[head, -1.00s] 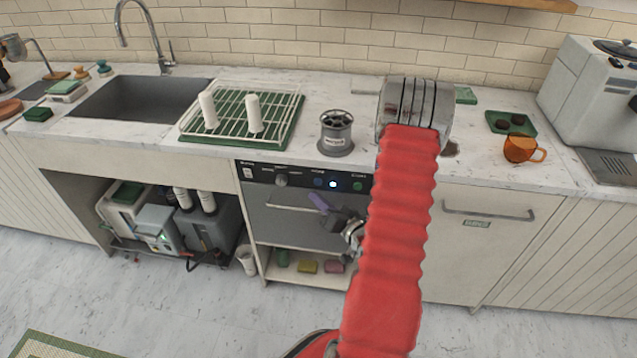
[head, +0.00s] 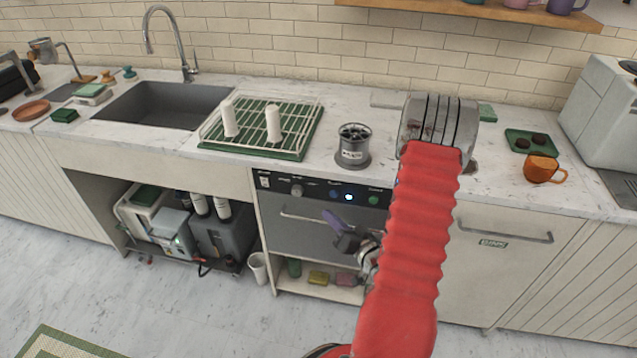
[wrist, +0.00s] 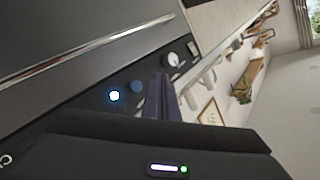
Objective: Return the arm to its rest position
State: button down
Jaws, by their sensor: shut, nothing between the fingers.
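My gripper (head: 331,216) shows in the head view beside my red-sleeved arm, in front of the dark dishwasher (head: 300,238) below the counter. Its purple fingers are closed together with nothing between them and point up and to the left. In the wrist view my gripper's fingers (wrist: 158,97) stand upright near the dark control panel with its lit blue button (wrist: 114,96). My arm is folded, its metal elbow high in front of the counter. The arm hides part of the dishwasher and of the cabinet to its right.
On the counter (head: 120,135) are a green dish rack (head: 300,148), a grey round device (head: 353,146), an orange mug (head: 543,168) and a green tray (head: 520,150). A sink (head: 165,105) is at left. The floor (head: 150,300) in front is clear.

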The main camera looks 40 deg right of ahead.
jog(key=s+d+f+n+g, duration=0.2)
jog(key=s+f+g, duration=0.8)
jog(key=f+g, duration=0.1)
jog(key=s+a+r+n+y, duration=0.1)
jog(key=s+a+r+n, duration=0.1)
jog(key=a+r, duration=1.4)
jog(key=s+a+r+n+y, duration=0.1)
jog(key=a+r+n, duration=0.3)
jog(key=a+r, duration=1.2)
notch_tip(320, 180, up, 5)
jog(key=shift+s+a+r+n, duration=0.2)
jog(key=shift+s+n, duration=0.2)
jog(key=shift+s, duration=0.15)
